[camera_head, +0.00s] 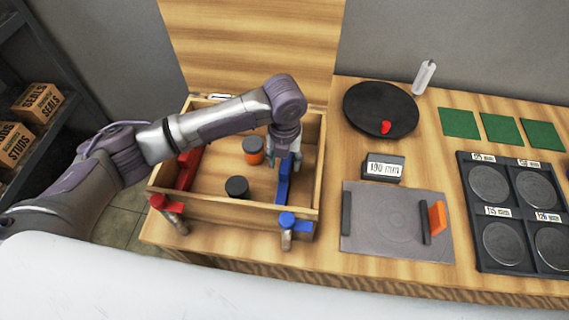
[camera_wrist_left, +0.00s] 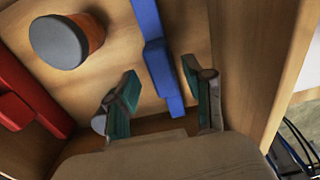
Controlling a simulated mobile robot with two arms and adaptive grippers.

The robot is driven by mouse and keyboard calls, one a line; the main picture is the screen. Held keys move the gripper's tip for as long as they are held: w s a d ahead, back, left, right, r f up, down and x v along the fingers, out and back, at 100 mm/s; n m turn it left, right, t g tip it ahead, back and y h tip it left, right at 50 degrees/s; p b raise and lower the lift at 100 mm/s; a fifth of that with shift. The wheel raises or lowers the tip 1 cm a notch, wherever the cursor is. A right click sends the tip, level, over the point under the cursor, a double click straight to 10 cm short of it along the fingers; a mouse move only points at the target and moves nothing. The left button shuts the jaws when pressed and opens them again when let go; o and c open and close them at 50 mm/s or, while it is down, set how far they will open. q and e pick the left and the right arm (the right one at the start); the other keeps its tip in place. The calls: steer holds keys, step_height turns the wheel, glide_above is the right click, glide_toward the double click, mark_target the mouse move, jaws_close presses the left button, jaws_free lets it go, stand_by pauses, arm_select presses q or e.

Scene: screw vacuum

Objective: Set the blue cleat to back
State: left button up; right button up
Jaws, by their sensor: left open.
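A blue cleat (camera_head: 284,188), a long bar with a raised block at its middle, lies inside the open wooden box (camera_head: 262,212) near its right side. It also shows in the wrist view (camera_wrist_left: 152,32). My left gripper (camera_head: 285,158) reaches down into the box over the far part of the blue cleat. In the wrist view, its two teal-padded fingers (camera_wrist_left: 163,97) are apart, with the bar showing between them. I cannot tell whether they touch it. My right gripper is out of view.
A red cleat (camera_head: 188,168) lies at the box's left. An orange jar (camera_head: 253,149) and a dark-topped jar (camera_head: 237,187) stand inside. Red-topped (camera_head: 168,205) and blue-topped (camera_head: 287,220) fittings are at the front wall. A grey plate (camera_head: 385,230) lies to the right.

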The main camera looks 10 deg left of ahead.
arm_select(q)
step_height(320, 180, up, 10)
steer(key=shift+f, duration=0.2)
